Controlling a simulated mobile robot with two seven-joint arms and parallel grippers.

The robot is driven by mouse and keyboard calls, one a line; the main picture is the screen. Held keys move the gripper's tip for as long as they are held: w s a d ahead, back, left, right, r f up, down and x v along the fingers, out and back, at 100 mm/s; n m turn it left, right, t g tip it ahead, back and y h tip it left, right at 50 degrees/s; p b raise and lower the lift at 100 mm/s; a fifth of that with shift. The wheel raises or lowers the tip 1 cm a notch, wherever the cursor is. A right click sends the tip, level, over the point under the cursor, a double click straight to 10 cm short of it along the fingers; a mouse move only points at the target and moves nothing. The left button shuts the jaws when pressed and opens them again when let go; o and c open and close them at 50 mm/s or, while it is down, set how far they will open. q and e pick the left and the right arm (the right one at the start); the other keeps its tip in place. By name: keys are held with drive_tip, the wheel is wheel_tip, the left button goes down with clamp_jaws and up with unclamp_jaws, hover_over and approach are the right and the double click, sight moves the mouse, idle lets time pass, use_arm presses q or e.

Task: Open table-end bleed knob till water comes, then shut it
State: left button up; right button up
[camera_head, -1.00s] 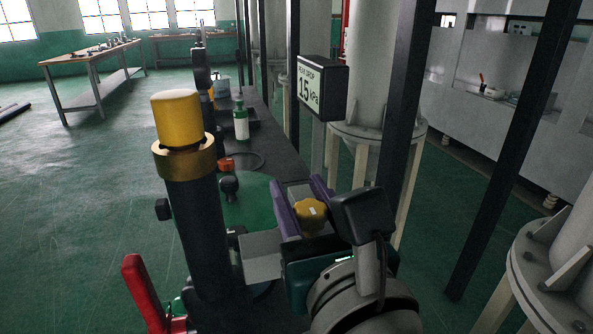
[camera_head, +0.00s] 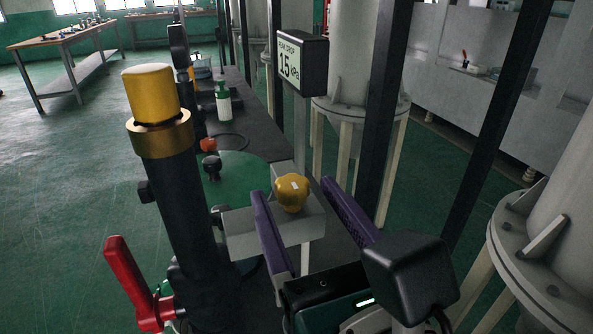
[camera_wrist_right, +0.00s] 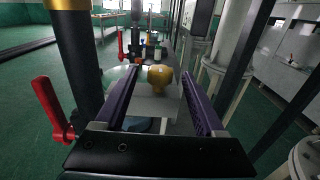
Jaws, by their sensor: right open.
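The yellow lobed bleed knob (camera_head: 291,192) sits on a light grey block (camera_head: 240,222) at the table end, with a small white mark on top. My right gripper (camera_head: 293,189) has purple fingers spread wide, one on each side of the knob with gaps. In the right wrist view the knob (camera_wrist_right: 160,78) shows between the fingertips (camera_wrist_right: 158,75), near their far ends. No water is visible at the knob; the outlet cannot be made out. My left gripper is out of view.
A dark pipe with a yellow cap (camera_head: 150,92) and a red lever (camera_head: 130,283) stand to the left. A display (camera_head: 301,65) reads 15 kPa. Dark posts and a pale column (camera_head: 350,60) stand on the right. A green-white bottle (camera_head: 223,103) stands behind.

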sight(298, 199)
drive_tip(key=shift+v, duration=2.05)
